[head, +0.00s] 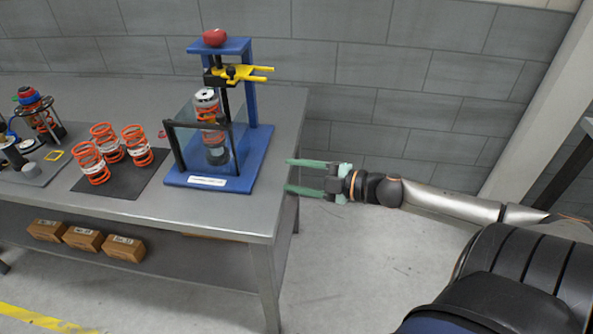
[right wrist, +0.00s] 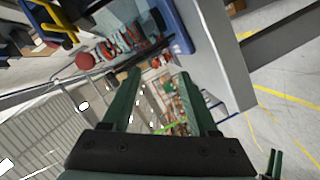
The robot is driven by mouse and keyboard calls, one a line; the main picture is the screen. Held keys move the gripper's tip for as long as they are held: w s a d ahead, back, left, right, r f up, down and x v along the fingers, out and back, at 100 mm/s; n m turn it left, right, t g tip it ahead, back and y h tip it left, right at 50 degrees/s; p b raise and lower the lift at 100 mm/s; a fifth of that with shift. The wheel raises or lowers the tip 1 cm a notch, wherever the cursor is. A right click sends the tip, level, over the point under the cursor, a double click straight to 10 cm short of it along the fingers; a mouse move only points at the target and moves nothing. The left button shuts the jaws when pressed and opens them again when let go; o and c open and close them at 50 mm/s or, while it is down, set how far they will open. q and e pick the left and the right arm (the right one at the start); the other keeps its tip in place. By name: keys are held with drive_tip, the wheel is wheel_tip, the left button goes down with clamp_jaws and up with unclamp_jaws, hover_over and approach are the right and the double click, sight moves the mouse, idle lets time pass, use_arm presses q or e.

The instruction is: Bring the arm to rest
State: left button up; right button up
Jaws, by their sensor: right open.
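My right gripper (head: 305,176) has green fingers, open and empty. It is held out beside the right edge of the metal table (head: 262,218), to the right of the blue fixture (head: 228,184). In the right wrist view its two fingers (right wrist: 160,95) are spread with nothing between them. My right arm comes in from the right side of the head view. My left gripper does not show in the head view.
Several orange springs stand on a dark mat (head: 126,178). Cardboard boxes (head: 82,239) sit on the lower shelf. Floor right of the table is clear.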

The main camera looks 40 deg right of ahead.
idle(0.5)
drive_tip(key=s+f+m+h, duration=0.1)
drive_tip(key=f, duration=0.2)
drive_tip(key=s+a+f+m+h, duration=0.1)
drive_tip(key=f+m, duration=0.1)
drive_tip(key=f, duration=0.1)
drive_tip(key=s+a+f+m, duration=0.1)
drive_tip(key=s+f+m, duration=0.1)
drive_tip(key=shift+f+h, duration=0.4)
drive_tip(key=s+a+f+m+g+h, duration=0.1)
drive_tip(key=s+a+f+m+g, duration=0.4)
drive_tip(key=s+a+f+m, duration=0.4)
drive_tip(key=s+a+f, duration=0.4)
drive_tip(key=a+f, duration=0.1)
drive_tip(key=a, duration=0.3)
drive_tip(key=shift+s+a+f+m+h+p, duration=0.25)
drive_tip(key=shift+a+m+h+p, duration=0.05)
drive_tip(key=shift+m+h+p, duration=0.1)
drive_tip(key=shift+d, duration=0.1)
